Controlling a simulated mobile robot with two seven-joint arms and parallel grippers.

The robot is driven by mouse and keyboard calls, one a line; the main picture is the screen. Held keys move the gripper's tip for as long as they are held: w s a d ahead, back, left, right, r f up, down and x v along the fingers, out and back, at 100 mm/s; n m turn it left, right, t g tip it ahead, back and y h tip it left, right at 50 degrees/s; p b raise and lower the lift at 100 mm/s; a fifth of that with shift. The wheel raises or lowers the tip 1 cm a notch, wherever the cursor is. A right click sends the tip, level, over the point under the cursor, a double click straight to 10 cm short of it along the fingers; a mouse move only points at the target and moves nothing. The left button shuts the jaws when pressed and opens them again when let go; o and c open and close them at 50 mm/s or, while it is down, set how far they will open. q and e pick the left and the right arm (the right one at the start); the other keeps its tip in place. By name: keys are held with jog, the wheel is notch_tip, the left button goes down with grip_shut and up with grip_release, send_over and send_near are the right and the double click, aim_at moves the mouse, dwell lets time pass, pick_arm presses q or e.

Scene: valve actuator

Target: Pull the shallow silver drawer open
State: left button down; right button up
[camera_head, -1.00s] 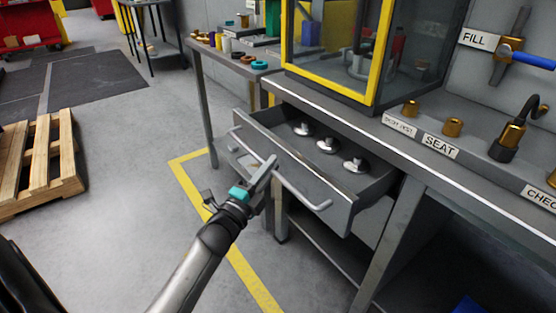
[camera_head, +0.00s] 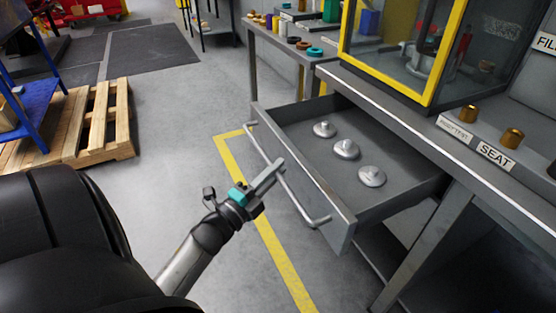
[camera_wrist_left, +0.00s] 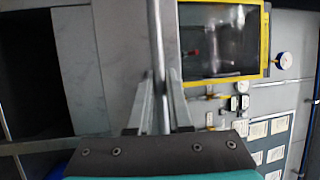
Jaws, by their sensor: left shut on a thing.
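The shallow silver drawer (camera_head: 338,219) stands pulled out from under the workbench in the head view, its inside in plain sight. Several silver knobbed discs, one of them the middle disc (camera_head: 346,149), lie in a row inside it. A long bar handle (camera_head: 302,208) runs across its front. My left gripper (camera_head: 274,175) is shut on the handle near its middle. In the left wrist view the handle (camera_wrist_left: 158,60) passes between the two fingers (camera_wrist_left: 160,100). My right gripper is not in view.
The workbench (camera_head: 400,113) carries a yellow-framed glass case (camera_head: 440,70) and brass fittings (camera_head: 511,138). A side table (camera_head: 283,45) with small parts stands behind. A wooden pallet (camera_head: 100,120) lies at the left. The floor before the drawer is clear, with a yellow line.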

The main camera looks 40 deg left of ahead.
pick_arm(q)
jog(key=c, duration=0.8)
grip_release()
jog(key=shift+c, duration=0.2)
jog(key=shift+s, duration=0.1)
jog(key=shift+s+f, duration=0.1)
jog(key=shift+s, duration=0.2)
jog(key=s+f+p, duration=0.2)
jog(key=s, duration=1.2)
jog(key=shift+s+f, duration=0.15)
jog(key=shift+f, duration=0.15)
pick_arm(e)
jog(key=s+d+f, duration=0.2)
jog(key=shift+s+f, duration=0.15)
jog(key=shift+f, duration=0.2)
